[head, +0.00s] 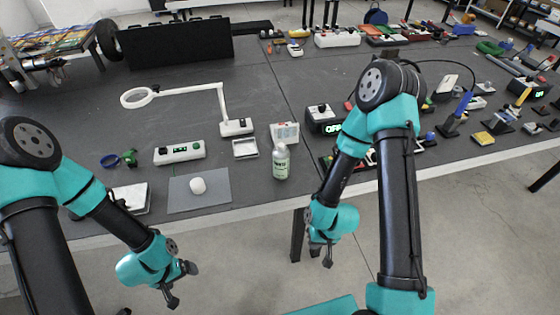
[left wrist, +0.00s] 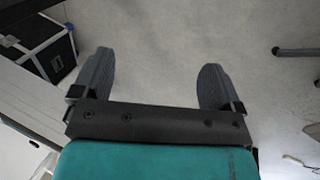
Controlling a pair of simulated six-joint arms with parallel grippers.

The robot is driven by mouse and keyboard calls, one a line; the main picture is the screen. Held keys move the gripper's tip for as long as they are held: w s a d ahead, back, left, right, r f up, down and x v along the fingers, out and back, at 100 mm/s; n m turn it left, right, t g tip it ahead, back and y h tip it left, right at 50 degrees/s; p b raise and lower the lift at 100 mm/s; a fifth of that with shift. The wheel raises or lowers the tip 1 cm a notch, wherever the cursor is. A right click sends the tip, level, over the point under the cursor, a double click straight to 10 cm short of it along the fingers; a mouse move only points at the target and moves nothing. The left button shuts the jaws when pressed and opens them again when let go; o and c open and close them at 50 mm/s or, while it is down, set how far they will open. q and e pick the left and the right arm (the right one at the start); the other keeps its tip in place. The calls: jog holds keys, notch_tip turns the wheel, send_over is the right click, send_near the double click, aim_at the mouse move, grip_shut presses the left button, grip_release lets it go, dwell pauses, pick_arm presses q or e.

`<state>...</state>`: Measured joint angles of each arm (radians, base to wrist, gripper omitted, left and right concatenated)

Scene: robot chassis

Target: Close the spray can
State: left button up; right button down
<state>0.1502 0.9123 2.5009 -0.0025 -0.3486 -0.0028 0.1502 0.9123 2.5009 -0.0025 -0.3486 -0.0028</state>
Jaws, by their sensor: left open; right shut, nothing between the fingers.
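The spray can (head: 281,162) stands upright on the dark table near its front edge, with a pale green body and a label. Its top is too small to tell whether a cap is on it. A small white rounded piece (head: 198,185), perhaps the cap, lies on a grey mat (head: 219,200) to the left of the can. My left gripper (head: 182,284) is open and empty, in front of the table edge and below the mat. In the left wrist view its fingers (left wrist: 155,82) are spread over bare floor. My right gripper (head: 322,252) is shut and empty, in front of the table, below and right of the can.
A white power box (head: 180,152), a small tray (head: 246,148) and a white box (head: 284,132) stand behind the mat and can. A magnifier lamp (head: 180,91) stands further back. Tools and devices crowd the right side. The table's middle left is fairly clear.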

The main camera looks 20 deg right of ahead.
dwell(0.4)
pick_arm(q)
jog(key=shift+c, duration=0.9)
